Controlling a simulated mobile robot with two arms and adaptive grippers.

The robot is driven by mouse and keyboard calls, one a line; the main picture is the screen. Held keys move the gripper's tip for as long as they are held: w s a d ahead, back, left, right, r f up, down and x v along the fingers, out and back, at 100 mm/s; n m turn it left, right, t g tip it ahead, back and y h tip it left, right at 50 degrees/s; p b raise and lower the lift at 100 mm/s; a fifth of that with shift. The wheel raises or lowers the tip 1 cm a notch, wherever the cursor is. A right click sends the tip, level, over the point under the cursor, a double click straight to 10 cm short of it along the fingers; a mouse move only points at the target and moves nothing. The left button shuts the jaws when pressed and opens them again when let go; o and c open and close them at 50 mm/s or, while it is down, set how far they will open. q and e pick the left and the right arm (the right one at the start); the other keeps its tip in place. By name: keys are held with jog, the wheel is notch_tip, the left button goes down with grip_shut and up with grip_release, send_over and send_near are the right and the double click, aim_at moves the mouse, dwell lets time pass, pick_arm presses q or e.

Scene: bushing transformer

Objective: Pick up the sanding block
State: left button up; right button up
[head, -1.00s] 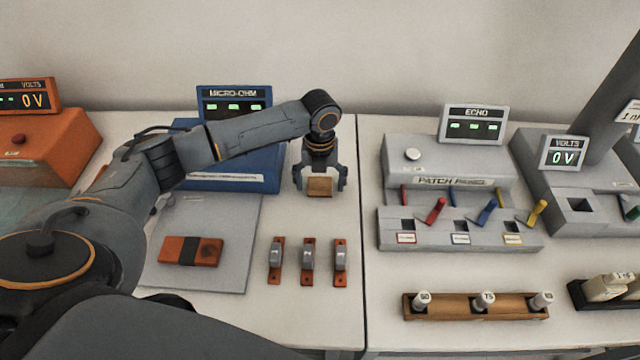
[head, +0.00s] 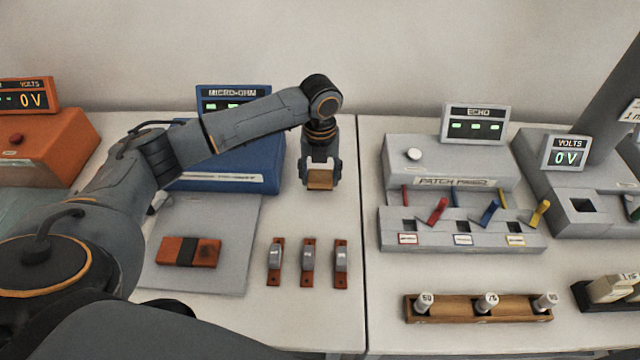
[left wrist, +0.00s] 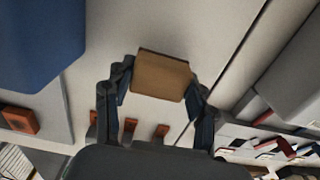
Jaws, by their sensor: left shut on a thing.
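The sanding block (head: 320,180) is a small block with a tan-brown face, on the pale bench right of the blue micro-ohm box. It also shows in the left wrist view (left wrist: 162,76), between the finger tips. My left gripper (head: 320,172) points down from above, with its fingers shut on the sides of the block. I cannot tell for sure whether its underside is clear of the bench. My right gripper is not in view.
The blue micro-ohm box (head: 230,165) stands close on the left. An orange-and-dark block (head: 189,251) lies on a grey mat (head: 232,222). Several small clips (head: 308,262) stand in front. The grey patch panel (head: 460,232) is to the right, past a bench seam.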

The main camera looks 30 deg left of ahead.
pick_arm(q)
jog(key=s+d+r+b, duration=0.2)
jog(key=s+d+r, duration=0.5)
jog(key=s+r, duration=0.3)
jog(key=shift+s+d, duration=0.25)
jog(key=shift+s, duration=0.75)
jog(key=shift+r, duration=0.1)
